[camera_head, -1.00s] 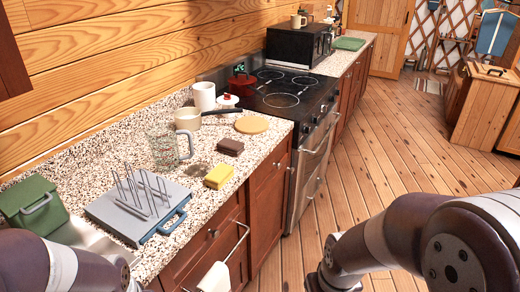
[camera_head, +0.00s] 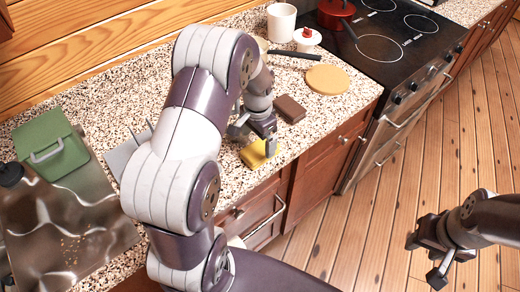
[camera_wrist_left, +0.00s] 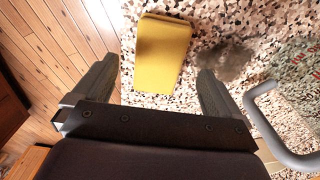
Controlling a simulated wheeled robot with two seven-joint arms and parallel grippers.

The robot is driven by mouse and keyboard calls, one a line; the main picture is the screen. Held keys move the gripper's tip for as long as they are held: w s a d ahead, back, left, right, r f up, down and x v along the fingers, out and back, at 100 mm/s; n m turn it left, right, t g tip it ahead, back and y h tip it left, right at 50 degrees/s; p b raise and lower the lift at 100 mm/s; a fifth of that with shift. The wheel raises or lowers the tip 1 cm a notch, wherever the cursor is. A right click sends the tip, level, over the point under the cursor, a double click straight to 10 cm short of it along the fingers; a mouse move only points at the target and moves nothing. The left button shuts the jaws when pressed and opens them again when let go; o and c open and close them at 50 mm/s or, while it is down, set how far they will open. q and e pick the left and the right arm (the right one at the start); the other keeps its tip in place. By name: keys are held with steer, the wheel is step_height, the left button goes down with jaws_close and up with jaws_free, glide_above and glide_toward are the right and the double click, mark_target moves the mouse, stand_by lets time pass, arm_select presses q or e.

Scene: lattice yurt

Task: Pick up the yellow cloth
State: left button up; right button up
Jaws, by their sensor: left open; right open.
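The yellow cloth (camera_head: 256,154) lies folded on the speckled counter near its front edge. In the left wrist view the cloth (camera_wrist_left: 162,55) lies ahead of and between the two open fingers. My left gripper (camera_head: 254,138) is open just above the cloth, which is partly hidden by it in the head view; the left wrist view shows the gripper (camera_wrist_left: 157,88) with nothing between its fingers. My right gripper (camera_head: 428,262) is open and empty, out over the wooden floor at the right.
A brown folded cloth or sponge (camera_head: 290,108) lies just beyond the yellow cloth. A round wooden board (camera_head: 327,79) and a white mug (camera_head: 281,22) stand farther back. A glass jug's handle (camera_wrist_left: 285,130) is close to the left gripper's right finger.

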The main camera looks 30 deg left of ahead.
mark_target(260, 148)
arm_select(q)
steer(key=f, duration=0.1)
steer(key=f+p, duration=0.1)
steer(key=f, duration=0.2)
steer(key=shift+w+d+f, duration=0.15)
steer(key=shift+w+f, duration=0.15)
steer(key=shift+w, duration=0.05)
steer(key=shift+f, duration=0.3)
steer(key=shift+s, duration=0.1)
steer(key=c, duration=1.1)
steer(key=shift+o, duration=0.2)
steer(key=shift+r, duration=0.1)
